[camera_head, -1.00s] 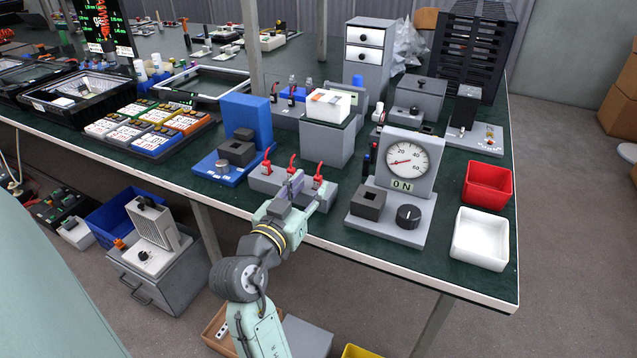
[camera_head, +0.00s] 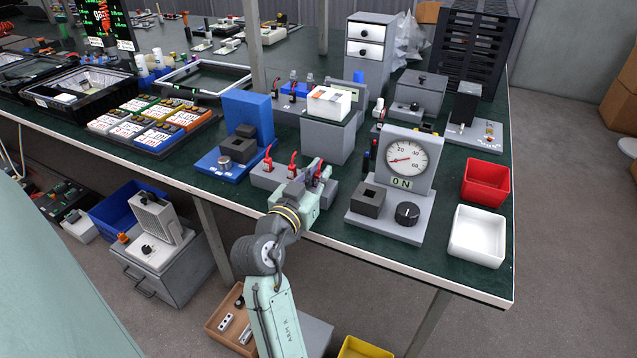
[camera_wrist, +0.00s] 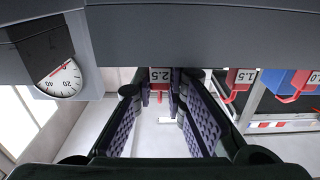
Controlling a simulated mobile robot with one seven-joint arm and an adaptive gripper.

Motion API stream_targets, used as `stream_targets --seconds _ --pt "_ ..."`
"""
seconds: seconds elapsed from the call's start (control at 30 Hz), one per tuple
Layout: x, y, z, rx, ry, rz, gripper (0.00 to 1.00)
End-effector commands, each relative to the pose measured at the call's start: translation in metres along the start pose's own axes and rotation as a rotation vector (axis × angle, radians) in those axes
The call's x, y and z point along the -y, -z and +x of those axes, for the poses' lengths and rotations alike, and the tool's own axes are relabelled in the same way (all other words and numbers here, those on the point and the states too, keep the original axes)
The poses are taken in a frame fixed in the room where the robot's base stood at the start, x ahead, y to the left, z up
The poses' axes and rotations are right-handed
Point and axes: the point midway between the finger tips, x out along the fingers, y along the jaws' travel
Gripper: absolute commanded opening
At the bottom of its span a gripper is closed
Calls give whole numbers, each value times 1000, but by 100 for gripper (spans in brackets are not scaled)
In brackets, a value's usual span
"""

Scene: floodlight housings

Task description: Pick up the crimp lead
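A grey holder (camera_head: 263,182) near the table's front edge carries three red crimp leads: the left one (camera_head: 267,160), the middle one (camera_head: 292,165) and the right one (camera_head: 317,176). My gripper (camera_head: 314,174) is at the right lead and partly hides it. In the wrist view, the lead marked 2.5 (camera_wrist: 160,76) stands between the tips of my gripper (camera_wrist: 160,92). The fingers are apart, one on each side of it; whether they touch it is unclear. The leads marked 1.5 (camera_wrist: 240,78) and 1.0 (camera_wrist: 312,78) are to the right there.
A gauge stand (camera_head: 412,165) with a dial stands close to the right of my gripper. A blue block fixture (camera_head: 246,120) is to the left and a grey box (camera_head: 330,138) behind. Red (camera_head: 487,183) and white (camera_head: 477,236) bins are at the right.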

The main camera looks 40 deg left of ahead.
Motion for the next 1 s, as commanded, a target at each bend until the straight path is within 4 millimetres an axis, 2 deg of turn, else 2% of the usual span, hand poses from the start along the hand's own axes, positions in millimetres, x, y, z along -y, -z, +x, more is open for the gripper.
stream_targets --seconds 0.13,0.47,0.67,0.77,1.0 --pt "0 0 0 0 0 0 0" --pt "0 2 0 0 0 1 0" --pt "-1 18 0 -4 -1 4 0" --pt "-1 34 0 -5 -2 7 0" --pt "-1 37 -51 -3 4 1 0"
